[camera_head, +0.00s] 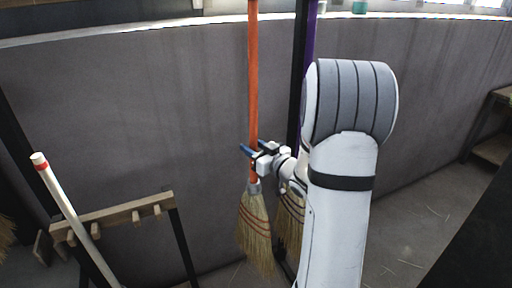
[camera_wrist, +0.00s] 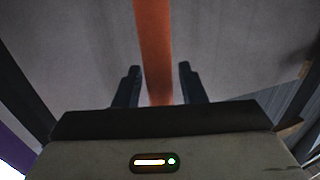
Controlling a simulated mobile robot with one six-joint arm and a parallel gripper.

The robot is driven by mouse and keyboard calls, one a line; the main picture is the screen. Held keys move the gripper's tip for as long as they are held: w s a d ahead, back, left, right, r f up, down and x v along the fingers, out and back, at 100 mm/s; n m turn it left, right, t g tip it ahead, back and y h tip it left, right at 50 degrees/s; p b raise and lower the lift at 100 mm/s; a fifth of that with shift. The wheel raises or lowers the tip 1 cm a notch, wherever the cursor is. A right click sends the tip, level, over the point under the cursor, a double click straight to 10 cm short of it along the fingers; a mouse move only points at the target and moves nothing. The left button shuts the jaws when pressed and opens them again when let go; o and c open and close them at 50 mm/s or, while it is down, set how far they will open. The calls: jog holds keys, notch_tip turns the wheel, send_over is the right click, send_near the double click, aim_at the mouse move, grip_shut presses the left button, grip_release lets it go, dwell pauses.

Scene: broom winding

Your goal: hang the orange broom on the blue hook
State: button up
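The orange broom has an orange handle (camera_head: 252,80) that stands nearly upright, with its straw head (camera_head: 256,228) at the bottom. The top of the handle runs out of the head view. My gripper (camera_head: 250,152) is at the lower handle, just above the straw head. In the wrist view the orange handle (camera_wrist: 154,45) passes between the two fingers of my gripper (camera_wrist: 158,86), which stand apart with gaps beside it.
A purple handle (camera_head: 307,60) stands right of the orange one, and a second straw head (camera_head: 290,218) is partly hidden by my arm. A wooden rack (camera_head: 120,214) and a white pole with a red band (camera_head: 62,195) stand at left. The grey wall (camera_head: 150,110) curves behind.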

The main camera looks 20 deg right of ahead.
jog(key=shift+o, duration=1)
jog(key=shift+f, duration=0.15)
jog(key=v, duration=0.8)
jog(key=s+a+r+m+g+h+p, duration=0.1)
jog(key=s+a+r+g+h+p, duration=0.1)
jog(key=s+a+g, duration=0.5)
jog(key=s+a+r+m+g+h+p, duration=0.2)
jog(key=s+a+g, duration=0.5)
jog(key=s, duration=0.6)
jog(key=shift+s+a+r+g+h+p, duration=0.35)
jog(key=shift+a+r+h+p, duration=0.2)
jog(key=shift+p, duration=0.6)
